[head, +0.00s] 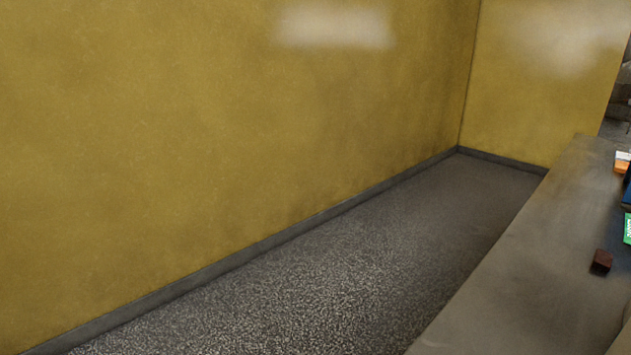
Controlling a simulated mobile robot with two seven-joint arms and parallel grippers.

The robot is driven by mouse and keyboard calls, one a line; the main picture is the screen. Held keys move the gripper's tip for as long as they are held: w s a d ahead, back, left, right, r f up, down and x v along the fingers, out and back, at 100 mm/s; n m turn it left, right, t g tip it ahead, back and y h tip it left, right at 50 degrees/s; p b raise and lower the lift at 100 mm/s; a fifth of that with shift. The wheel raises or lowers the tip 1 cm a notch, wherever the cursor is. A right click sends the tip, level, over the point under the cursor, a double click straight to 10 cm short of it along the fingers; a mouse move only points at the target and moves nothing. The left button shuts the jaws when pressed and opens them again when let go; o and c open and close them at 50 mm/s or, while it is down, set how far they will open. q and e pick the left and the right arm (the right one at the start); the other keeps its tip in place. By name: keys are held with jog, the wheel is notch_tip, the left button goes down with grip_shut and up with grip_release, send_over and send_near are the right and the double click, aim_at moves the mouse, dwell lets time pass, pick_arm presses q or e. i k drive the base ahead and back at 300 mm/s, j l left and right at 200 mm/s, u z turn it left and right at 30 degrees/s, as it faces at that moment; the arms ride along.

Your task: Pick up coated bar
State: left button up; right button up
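A small dark brown block (601,261), which may be the coated bar, sits on the grey counter (545,270) near the right edge of the head view. Neither of my grippers shows in this view.
A green packet (628,229), a blue object (627,188) and an orange and white item (622,163) stand behind the block, cut off by the right edge. Yellow walls (220,130) bound the speckled grey floor (330,290), which is clear left of the counter.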

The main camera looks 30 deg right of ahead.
aim_at(602, 262)
jog(key=i+z, duration=0.25)
jog(key=i, duration=0.2)
jog(key=i+j+z, duration=0.25)
jog(key=i, duration=0.2)
jog(key=i+j+z, duration=0.25)
jog(key=i, duration=0.2)
jog(key=i+z, duration=0.25)
jog(key=z, duration=0.2)
jog(key=i+z, duration=0.25)
jog(key=z, duration=0.15)
jog(key=i+z, duration=0.2)
jog(key=z, duration=0.25)
jog(key=i+j+z, duration=0.2)
jog(key=z, duration=0.25)
jog(key=i+z, duration=0.2)
jog(key=z, duration=0.25)
jog(key=i+j+z, duration=0.15)
jog(key=z, duration=0.25)
jog(key=i+j+z, duration=0.2)
jog(key=z, duration=0.25)
jog(key=i+j+z, duration=0.1)
jog(key=z, duration=0.3)
jog(key=j, duration=0.1)
